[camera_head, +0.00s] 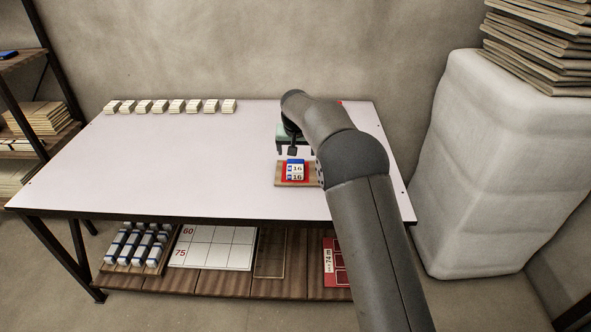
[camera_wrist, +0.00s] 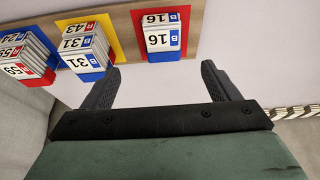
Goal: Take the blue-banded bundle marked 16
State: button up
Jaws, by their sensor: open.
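The blue-banded bundle marked 16 (camera_head: 295,169) lies on a red pad on a wooden board (camera_head: 281,182) on the table. It also shows at the top of the wrist view (camera_wrist: 161,36), where 16 reads twice on its white faces, with blue at its near lower end. My gripper (camera_head: 293,149) is open and empty, behind the bundle in the head view. In the wrist view its fingertips (camera_wrist: 160,70) are spread to either side of the bundle's line, short of it and with nothing between them. My arm hides the board's right part in the head view.
In the wrist view, a bundle marked 31 (camera_wrist: 80,64) with one marked 43 behind it sits on a yellow pad; others marked 59 (camera_wrist: 18,68) sit farther left. Several small pale stacks (camera_head: 160,106) line the back edge. The table's left and middle (camera_head: 170,155) are clear.

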send_over(295, 167)
jog(key=s, duration=0.2)
jog(key=f, duration=0.5)
jog(key=shift+s+d+f, duration=0.15)
jog(key=shift+d+f, duration=0.15)
jog(key=shift+d, duration=0.05)
jog(key=p+x, duration=0.1)
jog(key=x, duration=0.4)
jog(key=shift+a+f, duration=0.1)
jog(key=shift+a, duration=0.05)
jog(key=c, duration=1.1)
